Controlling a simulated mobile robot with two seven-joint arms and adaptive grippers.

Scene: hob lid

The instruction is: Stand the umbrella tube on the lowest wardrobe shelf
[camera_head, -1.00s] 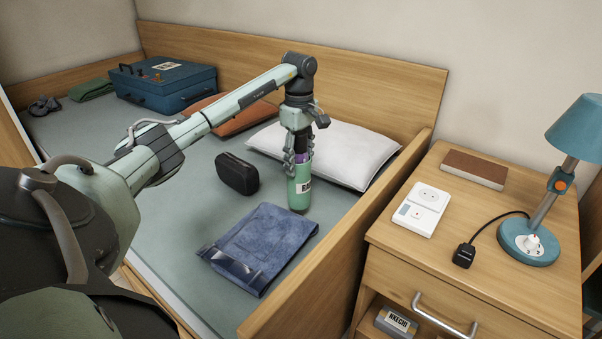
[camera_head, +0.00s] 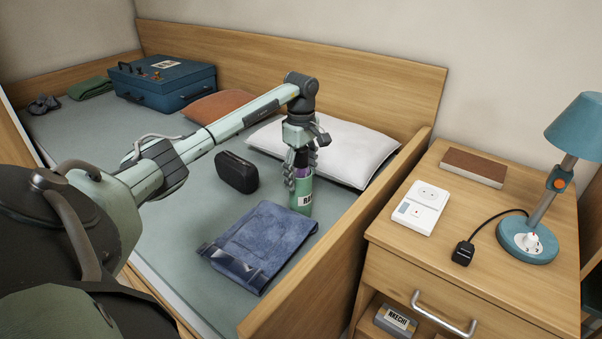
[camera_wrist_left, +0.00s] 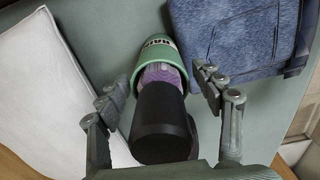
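The umbrella tube (camera_head: 302,200) is green with a white label. In the left wrist view the fingertips (camera_wrist_left: 160,84) flank the rim and handle. My right gripper and the wardrobe shelf are not in view.
A blue case (camera_head: 165,85) stands farther back.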

